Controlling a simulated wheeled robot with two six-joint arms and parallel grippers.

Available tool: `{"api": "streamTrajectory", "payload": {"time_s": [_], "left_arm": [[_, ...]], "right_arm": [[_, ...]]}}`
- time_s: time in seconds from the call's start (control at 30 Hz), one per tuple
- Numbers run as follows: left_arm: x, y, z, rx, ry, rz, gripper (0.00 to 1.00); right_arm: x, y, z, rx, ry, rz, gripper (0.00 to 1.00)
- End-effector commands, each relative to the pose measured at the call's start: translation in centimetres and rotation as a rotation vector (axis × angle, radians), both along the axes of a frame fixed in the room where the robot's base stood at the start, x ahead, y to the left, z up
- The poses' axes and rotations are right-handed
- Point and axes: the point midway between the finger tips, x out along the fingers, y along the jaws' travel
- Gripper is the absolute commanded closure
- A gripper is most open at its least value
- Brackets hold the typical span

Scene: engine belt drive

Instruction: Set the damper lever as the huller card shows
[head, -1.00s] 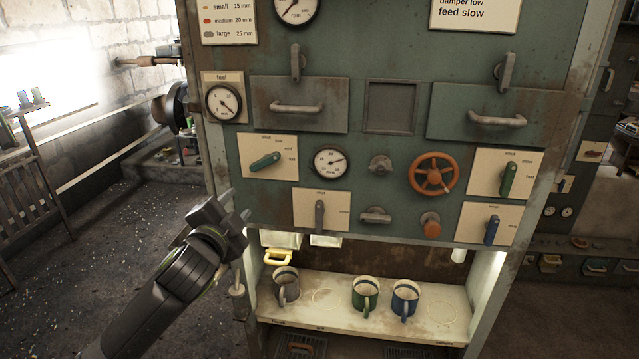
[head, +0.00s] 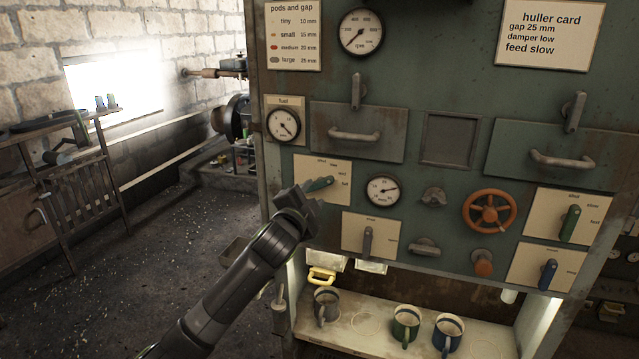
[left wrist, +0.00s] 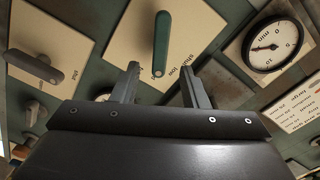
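The huller card (head: 547,32) at upper right reads gap 25 mm, damper low, feed slow. The lever also shows in the left wrist view (left wrist: 161,42), just ahead of my fingers. My left gripper (head: 311,202) is just below and beside this lever in the head view. In the left wrist view my left gripper (left wrist: 160,85) is open and empty, its fingers apart. My right gripper is out of view.
A gauge (head: 383,191) is right of the plate, and another grey lever (head: 367,241) is below. An orange handwheel (head: 489,212), a green lever (head: 570,223) and a blue lever (head: 548,275) are farther right. Mugs (head: 406,325) stand on the shelf below.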

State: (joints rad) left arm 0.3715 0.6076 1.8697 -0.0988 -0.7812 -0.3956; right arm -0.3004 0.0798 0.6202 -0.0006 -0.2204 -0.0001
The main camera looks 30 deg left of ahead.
Motion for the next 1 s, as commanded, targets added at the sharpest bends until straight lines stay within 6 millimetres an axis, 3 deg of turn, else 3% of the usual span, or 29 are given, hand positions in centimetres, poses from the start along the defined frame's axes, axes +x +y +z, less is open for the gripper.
{"api": "streamTrajectory", "payload": {"time_s": [0.2,0.4,0.87,1.0], "left_arm": [[3.0,0.7,0.2,-0.002,0.0,0.0,0.6],[4.8,1.2,0.1,-0.001,0.0,0.001,0.6],[5.6,1.3,0.0,0.0,0.0,0.0,0.6],[5.6,1.3,0.0,0.0,0.0,0.0,0.77]], "right_arm": [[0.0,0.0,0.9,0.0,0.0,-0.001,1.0],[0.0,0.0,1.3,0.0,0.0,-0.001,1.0],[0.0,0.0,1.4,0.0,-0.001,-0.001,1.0],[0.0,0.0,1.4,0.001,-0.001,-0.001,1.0]]}}
